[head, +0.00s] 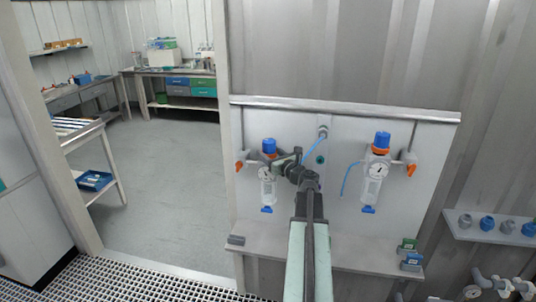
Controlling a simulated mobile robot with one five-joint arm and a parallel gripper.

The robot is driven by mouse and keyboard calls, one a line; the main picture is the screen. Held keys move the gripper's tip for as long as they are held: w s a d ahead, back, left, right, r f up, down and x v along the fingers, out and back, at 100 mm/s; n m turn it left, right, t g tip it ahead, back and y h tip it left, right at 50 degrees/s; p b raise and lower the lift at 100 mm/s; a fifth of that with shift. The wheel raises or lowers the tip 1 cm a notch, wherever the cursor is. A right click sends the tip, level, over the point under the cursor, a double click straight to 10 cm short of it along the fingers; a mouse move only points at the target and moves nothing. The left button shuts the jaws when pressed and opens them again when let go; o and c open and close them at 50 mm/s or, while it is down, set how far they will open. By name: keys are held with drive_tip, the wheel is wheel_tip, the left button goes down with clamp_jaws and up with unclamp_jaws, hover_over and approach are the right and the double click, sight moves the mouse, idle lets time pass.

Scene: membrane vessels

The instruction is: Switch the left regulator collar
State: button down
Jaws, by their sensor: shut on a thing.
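The left regulator (267,188) is mounted on the pale panel, with a blue knob (269,146) on top, a gauge and a clear bowl. Its orange collar (267,155) shows only in part under the knob. My gripper (277,158) reaches in from the right and is shut on the collar. The fingers and arm hide the collar's right side and part of the regulator body. The right regulator (374,182) has its own blue knob (382,139) and an orange collar (380,151) in full view, with nothing touching it.
Orange valve handles (411,169) flank the regulators. A blue hose (314,145) runs between the left regulator and a top fitting. A shelf (340,254) juts out below, with green and blue blocks at its right. A doorway opens at left.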

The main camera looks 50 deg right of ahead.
sight(274, 156)
drive_tip(key=shift+c, duration=2.2)
unclamp_jaws()
drive_tip(key=shift+f, duration=0.15)
drive_tip(key=v, duration=0.8)
